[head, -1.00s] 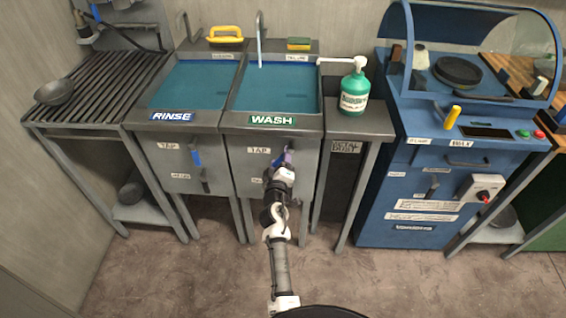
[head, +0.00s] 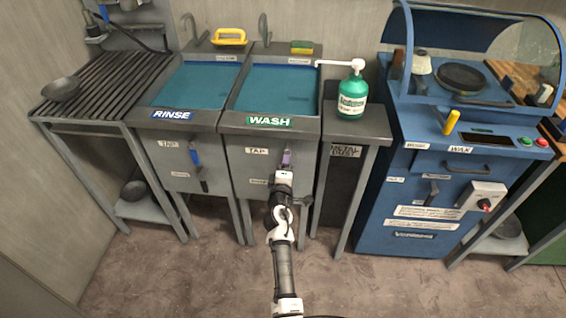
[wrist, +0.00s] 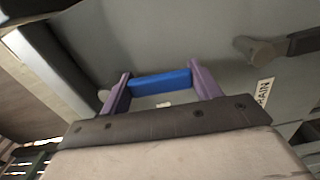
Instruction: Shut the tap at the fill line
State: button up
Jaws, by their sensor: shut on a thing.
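The WASH sink (head: 229,121) is a grey basin with blue-green water (head: 280,90) in it. Its curved spout (head: 264,28) shows no stream. A small label (head: 299,61) sits on its back rim, too small to read for certain. The tap handle is blue and lies between my purple fingers in the wrist view (wrist: 160,83). My gripper (head: 287,158) is shut on this handle at the sink's front panel, by the TAP label (head: 256,151). The handle is mostly hidden in the head view.
The RINSE sink (head: 148,112) on the left has its own blue tap handle (head: 195,157). A DRAIN lever (wrist: 285,47) sticks out near my gripper. A green soap bottle (head: 352,95) stands right of the sink. The floor in front is clear.

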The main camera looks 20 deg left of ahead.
jog(key=shift+w+d+r+n, duration=0.1)
jog(key=shift+d+n, duration=0.1)
jog(key=shift+n, duration=0.3)
jog(key=o, duration=1.4)
jog(key=shift+d, duration=0.1)
